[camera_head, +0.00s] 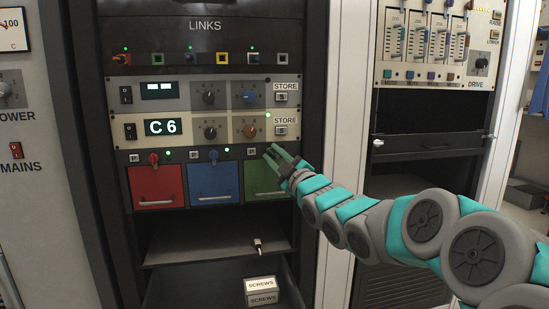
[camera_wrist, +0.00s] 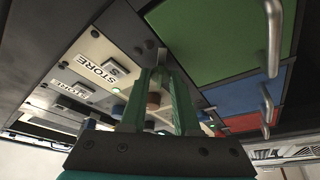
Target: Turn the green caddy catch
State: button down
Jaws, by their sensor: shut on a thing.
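The green caddy (camera_head: 262,181) is the right one of a row of three under the lower control panel. It fills the upper right of the wrist view (camera_wrist: 215,38), with its metal handle. My gripper (camera_head: 273,153) has green fingers and reaches in from the right to the strip just above the green caddy. In the wrist view my gripper (camera_wrist: 160,70) has its fingertips close together at that strip.
The blue caddy (camera_head: 213,184) and red caddy (camera_head: 156,187) sit to the left, with a blue catch (camera_head: 213,155) and a red catch (camera_head: 154,158) above. A STORE switch (camera_head: 281,131) and knobs lie just above my fingers. A shelf (camera_head: 205,253) below is mostly clear.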

jog(key=m+t, duration=0.1)
jog(key=m, duration=0.1)
jog(key=m+h+b, duration=0.1)
jog(key=m, duration=0.1)
jog(key=m+t+h, duration=0.1)
jog(key=m, duration=0.1)
jog(key=shift+a+f+m+t, duration=0.2)
jog(key=shift+f+m+t, duration=0.05)
jog(key=shift+m+t, duration=0.05)
jog(key=m+h, duration=0.1)
jog(key=m, duration=0.2)
jog(key=m+t+h, duration=0.1)
jog(key=m+h, duration=0.1)
jog(key=m, duration=0.2)
jog(key=shift+r+t+p, duration=0.1)
jog(key=shift+t+p, duration=0.2)
jog(key=shift+p, duration=0.05)
jog(key=shift+m, duration=0.3)
jog(key=c, duration=0.6)
grip_release()
jog(key=shift+c, duration=0.2)
jog(key=shift+s, duration=0.2)
jog(key=v, duration=0.7)
jog(key=shift+s, duration=0.25)
